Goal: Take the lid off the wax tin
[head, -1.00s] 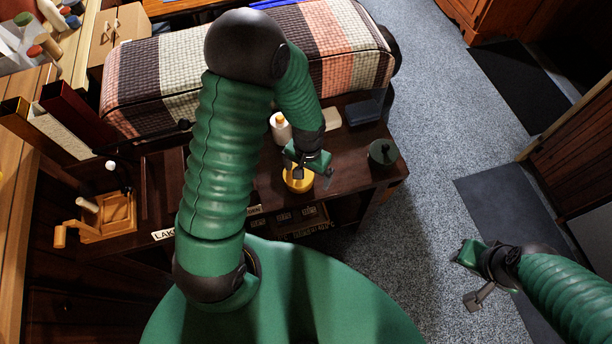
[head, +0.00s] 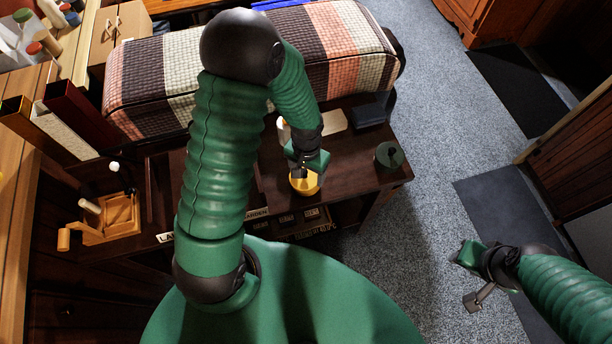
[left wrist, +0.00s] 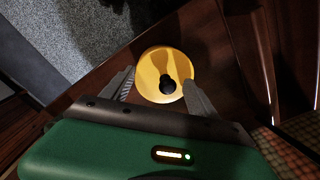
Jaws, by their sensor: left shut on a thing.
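The wax tin is round and yellow (head: 305,187) and stands on the dark wood table, below my left gripper (head: 304,173). I see no gap between lid and tin, and the tin's sides are mostly hidden. My right gripper (head: 472,279) hangs over the carpet at the lower right, apart from the table, its fingers spread and empty.
A dark green round object (head: 389,155) stands at the table's right end. A white bottle (head: 283,130), partly hidden by my arm, and a beige block (head: 334,121) stand behind the tin. A checked padded bench (head: 350,45) lies beyond. A wooden grinder-like box (head: 108,220) is at left.

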